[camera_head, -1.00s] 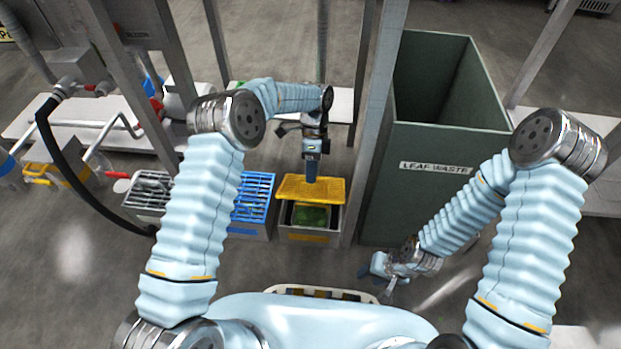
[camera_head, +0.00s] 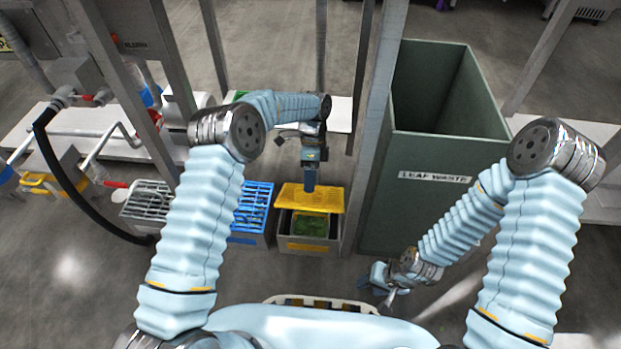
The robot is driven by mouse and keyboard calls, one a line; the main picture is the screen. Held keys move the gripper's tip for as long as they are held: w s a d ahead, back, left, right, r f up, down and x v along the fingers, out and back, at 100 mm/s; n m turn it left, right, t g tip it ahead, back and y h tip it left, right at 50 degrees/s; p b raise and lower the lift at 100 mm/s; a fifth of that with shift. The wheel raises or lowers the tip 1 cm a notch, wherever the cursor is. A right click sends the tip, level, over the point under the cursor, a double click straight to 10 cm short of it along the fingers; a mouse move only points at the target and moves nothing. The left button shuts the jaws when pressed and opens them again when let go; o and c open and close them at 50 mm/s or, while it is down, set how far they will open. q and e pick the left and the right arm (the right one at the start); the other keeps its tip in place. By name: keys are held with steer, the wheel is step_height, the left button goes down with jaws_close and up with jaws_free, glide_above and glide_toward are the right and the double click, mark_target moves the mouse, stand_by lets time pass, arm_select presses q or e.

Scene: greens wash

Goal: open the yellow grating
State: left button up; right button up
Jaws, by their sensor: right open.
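The yellow grating (camera_head: 328,200) is over the back part of a grey bin (camera_head: 308,247) with a yellow label. Its near edge lies back from the bin's front wall, so green contents (camera_head: 308,225) show below it. I cannot tell whether it is tilted up or slid back. My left gripper (camera_head: 309,187) points down at the grating's upper middle and seems to touch it; its fingertips are too small to show whether they grip. My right gripper (camera_head: 378,285) is low in front of the green waste bin, away from the grating, open and empty.
A blue grating (camera_head: 254,203) and a grey grating (camera_head: 148,200) cover neighbouring bins to the left. The tall green LEAF WASTE bin (camera_head: 433,215) and a metal post (camera_head: 372,150) stand close on the right. A black hose (camera_head: 75,195) hangs at left. Floor before the bins is clear.

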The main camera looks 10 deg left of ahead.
arm_select(q)
steer(key=shift+r, duration=0.1)
stand_by(0.4)
steer(key=shift+r, duration=0.1)
steer(key=shift+w+r, duration=0.2)
steer(key=shift+r, duration=0.15)
steer(key=p+v, duration=0.4)
steer(key=v, duration=0.8)
steer(key=shift+w+r, duration=0.2)
steer(key=shift+r, duration=0.1)
steer(key=shift+c, duration=0.5)
